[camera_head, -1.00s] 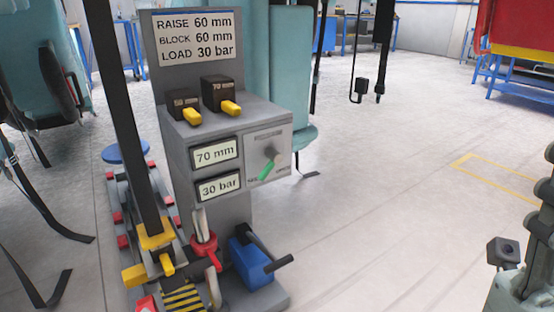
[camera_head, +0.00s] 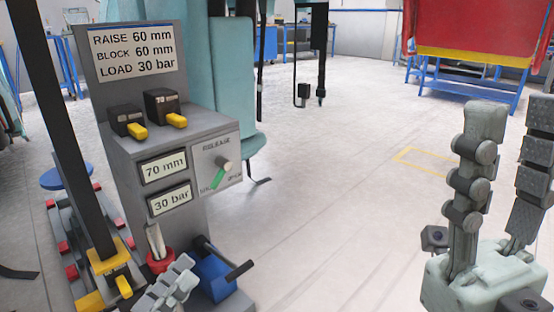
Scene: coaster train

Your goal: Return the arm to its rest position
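My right gripper (camera_head: 514,120) stands at the right edge with its two grey jointed fingers pointing up and apart, nothing between them. Of my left gripper (camera_head: 172,284), only grey finger segments show at the bottom, in front of the console's base and near the red collar (camera_head: 160,262). Its other parts are out of the picture, so its opening is unclear. The grey console (camera_head: 190,130) carries a sign (camera_head: 132,51) reading RAISE 60 mm, BLOCK 60 mm, LOAD 30 bar. Its displays read 70 mm (camera_head: 163,166) and 30 bar (camera_head: 170,199). A release knob (camera_head: 224,166) is on its front.
Two dark blocks with yellow tabs (camera_head: 137,131) sit on the console top. A blue unit with a dark handle (camera_head: 213,277) is at its base. A black post (camera_head: 70,150) and yellow clamp (camera_head: 108,257) stand left. The floor (camera_head: 330,220) between console and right gripper is clear.

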